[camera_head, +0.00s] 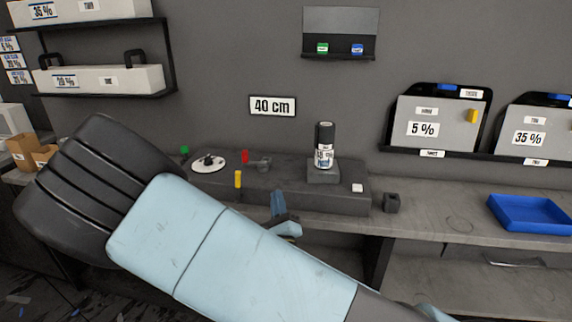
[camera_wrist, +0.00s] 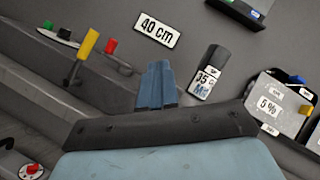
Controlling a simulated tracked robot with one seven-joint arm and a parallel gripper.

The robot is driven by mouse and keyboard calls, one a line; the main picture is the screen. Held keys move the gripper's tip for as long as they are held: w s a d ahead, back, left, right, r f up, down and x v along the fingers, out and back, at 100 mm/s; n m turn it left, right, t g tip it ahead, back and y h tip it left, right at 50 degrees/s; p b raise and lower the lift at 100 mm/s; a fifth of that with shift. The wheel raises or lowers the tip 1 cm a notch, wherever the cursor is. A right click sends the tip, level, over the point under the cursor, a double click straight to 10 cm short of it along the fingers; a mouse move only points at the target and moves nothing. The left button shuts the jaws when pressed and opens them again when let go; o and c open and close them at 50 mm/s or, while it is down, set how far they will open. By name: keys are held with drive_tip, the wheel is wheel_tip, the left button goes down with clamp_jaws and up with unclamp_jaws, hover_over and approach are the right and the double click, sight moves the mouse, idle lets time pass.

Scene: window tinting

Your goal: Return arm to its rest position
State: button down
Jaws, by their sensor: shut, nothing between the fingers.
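My arm, with a dark joint and pale blue links, reaches across the lower left of the head view and hides part of the bench. My gripper (camera_head: 279,205) shows small beyond the arm, in front of the bench's raised dark block (camera_head: 345,200). In the wrist view my gripper's blue fingers (camera_wrist: 157,85) are together with nothing between them. They point toward the wall, between a yellow-handled lever (camera_wrist: 83,50) and a dark roll labelled 35 (camera_wrist: 208,72).
The roll (camera_head: 325,145) stands upright on the block, right of the yellow lever (camera_head: 238,180) and a white disc (camera_head: 208,162). A blue tray (camera_head: 530,213) lies on the bench at right. Wall racks hold a 5 % case (camera_head: 440,128) and a 35 % case (camera_head: 535,130). Bench between block and tray is mostly clear.

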drive_tip(key=w+d+r+m+h, duration=0.3)
drive_tip(key=d+r+m+h, duration=0.1)
drive_tip(key=d+m+h, duration=0.6)
drive_tip(key=s+d+r+m+g+h, duration=0.2)
drive_tip(key=s+d+m+g+h, duration=0.2)
drive_tip(key=d+m+g, duration=0.7)
drive_tip(key=s+d+r+m+g+h, duration=0.1)
drive_tip(key=s+d+m+g+h, duration=0.35)
drive_tip(key=d+m+g, duration=0.65)
drive_tip(key=s+d+r+m+y, duration=0.3)
drive_tip(key=s+d+m+y, duration=0.1)
drive_tip(key=s+m+y, duration=0.35)
drive_tip(key=s+a+r+m+t+y, duration=0.2)
drive_tip(key=s+r+m+y, duration=0.1)
drive_tip(key=r, duration=0.2)
drive_tip(key=s+a+r+m+t+y, duration=0.3)
drive_tip(key=r+m, duration=0.1)
drive_tip(key=r, duration=0.1)
drive_tip(key=shift+a+r, duration=0.25)
drive_tip(key=shift+a, duration=0.05)
